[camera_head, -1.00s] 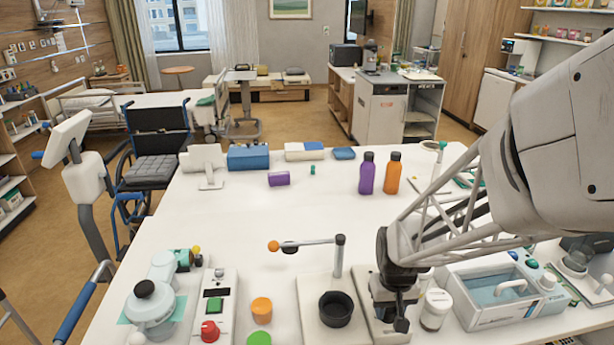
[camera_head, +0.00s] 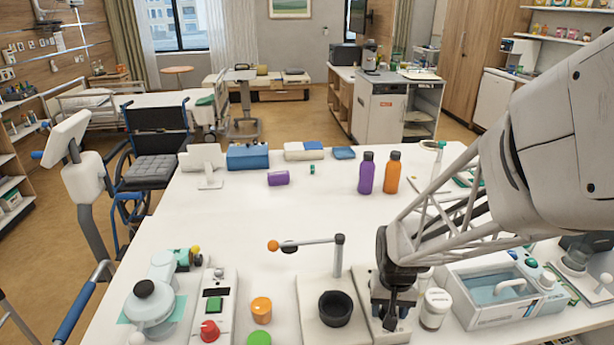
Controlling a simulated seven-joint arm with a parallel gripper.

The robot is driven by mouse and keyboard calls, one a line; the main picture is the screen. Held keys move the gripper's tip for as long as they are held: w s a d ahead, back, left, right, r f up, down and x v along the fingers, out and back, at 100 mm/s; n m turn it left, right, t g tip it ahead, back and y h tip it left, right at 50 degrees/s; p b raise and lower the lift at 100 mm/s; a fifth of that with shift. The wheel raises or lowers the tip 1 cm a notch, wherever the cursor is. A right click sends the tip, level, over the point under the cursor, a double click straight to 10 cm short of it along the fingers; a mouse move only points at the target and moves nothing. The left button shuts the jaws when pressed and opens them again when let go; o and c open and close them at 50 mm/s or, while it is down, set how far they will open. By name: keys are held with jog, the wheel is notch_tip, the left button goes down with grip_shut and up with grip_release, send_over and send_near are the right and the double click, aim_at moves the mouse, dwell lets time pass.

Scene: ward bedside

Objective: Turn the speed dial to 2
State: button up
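My gripper (camera_head: 394,298) is small and dark in the head view, pointing down at the front of the table. It is over a narrow pale plate or device (camera_head: 399,333) with dark parts around its tip. I cannot tell whether its fingers are open or shut, or whether they touch anything. No dial numbers are readable, and I cannot tell for certain which knob is the speed dial.
A stand with a black cup (camera_head: 335,309) and an orange-ended lever (camera_head: 305,243) is left of my gripper. A white jar (camera_head: 436,308) and a water bath (camera_head: 500,288) are close on its right. Purple (camera_head: 367,173) and orange (camera_head: 393,172) bottles stand farther back. The table's middle is clear.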

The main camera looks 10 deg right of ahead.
jog(key=shift+o, duration=0.3)
jog(key=shift+r, duration=0.1)
jog(key=shift+r, duration=3.8)
jog(key=s+a+r+n+t, duration=0.2)
jog(key=s+a+r, duration=0.4)
jog(key=s+r, duration=0.5)
jog(key=shift+s+r+n+t, duration=0.3)
jog(key=shift+r+n, duration=0.1)
jog(key=shift+r, duration=0.45)
jog(key=shift+w+a, duration=0.1)
jog(key=shift+a, duration=0.05)
